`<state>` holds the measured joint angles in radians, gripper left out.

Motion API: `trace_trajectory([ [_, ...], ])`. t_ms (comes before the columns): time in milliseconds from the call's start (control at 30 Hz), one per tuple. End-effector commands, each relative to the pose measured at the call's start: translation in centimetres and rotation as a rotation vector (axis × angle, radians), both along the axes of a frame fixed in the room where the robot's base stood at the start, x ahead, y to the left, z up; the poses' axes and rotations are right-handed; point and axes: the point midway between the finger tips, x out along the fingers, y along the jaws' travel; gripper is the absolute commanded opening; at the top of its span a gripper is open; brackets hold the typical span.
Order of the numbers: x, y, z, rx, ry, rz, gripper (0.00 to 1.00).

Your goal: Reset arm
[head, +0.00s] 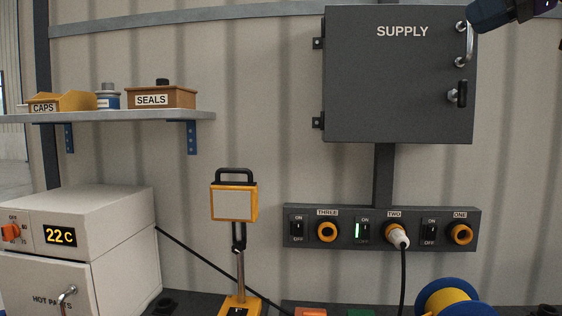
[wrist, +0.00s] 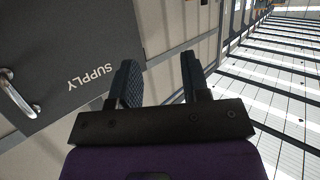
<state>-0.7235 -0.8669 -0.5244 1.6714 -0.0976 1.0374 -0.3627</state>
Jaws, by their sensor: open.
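My gripper (wrist: 160,84) shows in the wrist view with its two dark fingers apart and nothing between them. In the head view only a dark and purple part of my arm end shows at the top right corner, in front of the supply cabinet's upper right edge; the fingertips cannot be made out there. The grey supply cabinet (head: 400,90) is shut, with a metal handle (head: 469,44) at its right side. The cabinet also shows at the left of the wrist view (wrist: 75,45), beside my gripper.
Below the cabinet is a socket panel (head: 345,240) with sockets labelled THREE, TWO and ONE. A white plug (head: 397,236) with a black cable sits in TWO, whose switch glows green. A shelf (head: 180,117), a white oven (head: 110,235), a work lamp (head: 234,203) and a yellow reel (head: 447,300) stand around.

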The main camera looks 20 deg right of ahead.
Motion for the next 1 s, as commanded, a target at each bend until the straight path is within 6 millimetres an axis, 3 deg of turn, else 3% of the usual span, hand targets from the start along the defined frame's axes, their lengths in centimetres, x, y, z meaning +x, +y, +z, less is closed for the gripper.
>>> trace_trajectory([
  [33, -0.1, 2.1, -1.8, -0.02, 0.041, -0.016, 0.43],
  [200, -0.2, 8.5, -8.5, -0.064, 0.189, -0.071, 0.43],
  [400, -0.1, 13.7, -18.3, -0.104, 0.384, -0.168, 0.43],
  [600, -0.9, 16.4, -28.9, -0.128, 0.586, -0.293, 0.43],
  [700, -1.7, 16.8, -33.1, -0.134, 0.666, -0.35, 0.43],
  [833, -2.6, 17.0, -36.5, -0.137, 0.733, -0.397, 0.43],
  [1000, -3.0, 17.1, -37.8, -0.136, 0.759, -0.418, 0.43],
])
